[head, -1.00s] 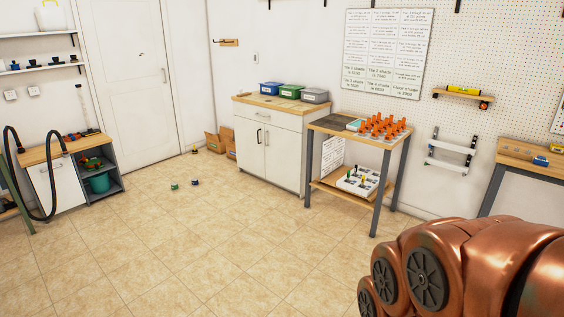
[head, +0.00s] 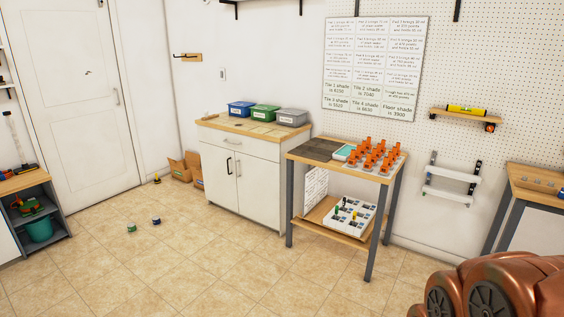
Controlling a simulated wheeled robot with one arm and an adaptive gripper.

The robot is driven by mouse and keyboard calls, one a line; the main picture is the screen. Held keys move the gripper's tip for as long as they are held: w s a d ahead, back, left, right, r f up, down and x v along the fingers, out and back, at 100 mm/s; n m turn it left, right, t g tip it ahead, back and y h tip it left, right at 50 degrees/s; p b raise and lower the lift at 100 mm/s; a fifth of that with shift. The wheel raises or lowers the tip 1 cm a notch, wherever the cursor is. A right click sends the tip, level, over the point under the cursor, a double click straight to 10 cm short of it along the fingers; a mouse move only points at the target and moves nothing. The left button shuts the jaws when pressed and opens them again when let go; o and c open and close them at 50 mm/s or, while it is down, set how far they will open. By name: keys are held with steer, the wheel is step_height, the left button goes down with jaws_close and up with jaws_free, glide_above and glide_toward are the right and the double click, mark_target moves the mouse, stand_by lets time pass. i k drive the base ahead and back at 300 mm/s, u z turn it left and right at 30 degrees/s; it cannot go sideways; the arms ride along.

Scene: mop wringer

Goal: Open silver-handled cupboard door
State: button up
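A white cupboard (head: 213,179) with a wooden top stands against the back wall, left of centre. Its lower front has two doors side by side, both shut, under a drawer. The left door has a dark upright handle (head: 229,166). The right door (head: 259,196) has a paler, silver-looking upright handle (head: 238,168) near the middle seam. My gripper is not in view. A copper-coloured part, which looks like my own arm, fills the bottom right corner, well apart from the cupboard.
A workbench (head: 318,152) with orange pieces stands just right of the cupboard. Blue, green and grey bins sit on the cupboard. Cardboard boxes (head: 183,168) stand left of it. Two small cans (head: 131,227) lie on the tiled floor. The floor before the cupboard is clear.

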mark_target(258, 180)
steer(key=z, duration=0.15)
steer(key=i, duration=2)
steer(key=u, duration=0.4)
steer(key=i, duration=1.65)
steer(key=u, duration=1.55)
steer(key=i, duration=1.1)
steer(key=u, duration=0.6)
